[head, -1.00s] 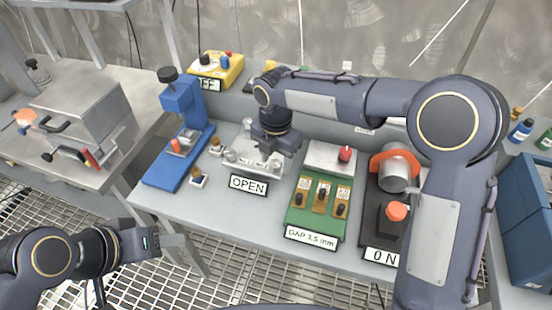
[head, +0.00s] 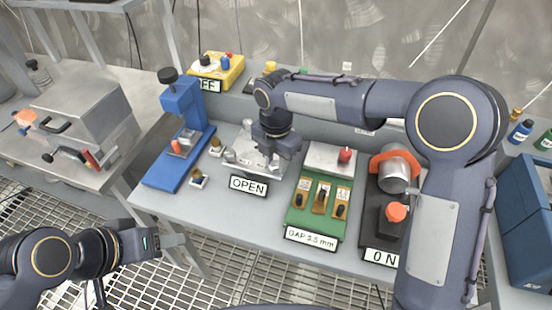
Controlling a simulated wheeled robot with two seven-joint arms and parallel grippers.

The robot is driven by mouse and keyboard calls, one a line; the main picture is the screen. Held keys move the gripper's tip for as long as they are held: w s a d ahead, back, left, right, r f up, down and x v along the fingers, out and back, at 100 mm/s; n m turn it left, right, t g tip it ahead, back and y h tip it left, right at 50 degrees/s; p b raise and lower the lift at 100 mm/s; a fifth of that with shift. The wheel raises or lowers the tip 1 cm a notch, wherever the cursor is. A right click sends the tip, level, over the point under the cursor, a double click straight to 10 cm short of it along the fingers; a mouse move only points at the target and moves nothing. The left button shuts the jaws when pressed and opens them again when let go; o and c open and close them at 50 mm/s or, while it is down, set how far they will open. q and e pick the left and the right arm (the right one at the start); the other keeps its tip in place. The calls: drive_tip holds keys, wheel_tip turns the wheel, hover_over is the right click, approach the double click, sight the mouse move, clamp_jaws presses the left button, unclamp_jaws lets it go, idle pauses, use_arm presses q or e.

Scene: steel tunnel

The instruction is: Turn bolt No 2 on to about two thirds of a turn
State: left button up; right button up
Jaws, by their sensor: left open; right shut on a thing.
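A steel fixture (head: 243,157) with several raised round parts sits on the bench behind an OPEN sign (head: 248,186). My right gripper (head: 272,158) points down over the right part of this fixture. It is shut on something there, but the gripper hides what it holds. No number for bolt No 2 is readable, so I cannot tell which part it is or how far it is turned. My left gripper (head: 180,240) is open and empty, low in front of the bench's left end.
A blue press (head: 183,115) and two small brass-topped pieces stand left of the fixture. A green switch panel (head: 318,205) and a black unit with an orange button (head: 396,212) stand right. A yellow box (head: 222,70) is behind.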

drive_tip(key=m+p, duration=0.1)
drive_tip(key=m, duration=0.3)
drive_tip(key=shift+r+m, duration=0.1)
drive_tip(key=shift+m, duration=0.3)
drive_tip(key=m+p, duration=0.1)
drive_tip(key=m, duration=1)
drive_tip(key=shift+s+m, duration=0.1)
drive_tip(key=shift+m, duration=0.3)
drive_tip(key=m, duration=0.5)
drive_tip(key=shift+m, duration=0.3)
drive_tip(key=o, duration=1)
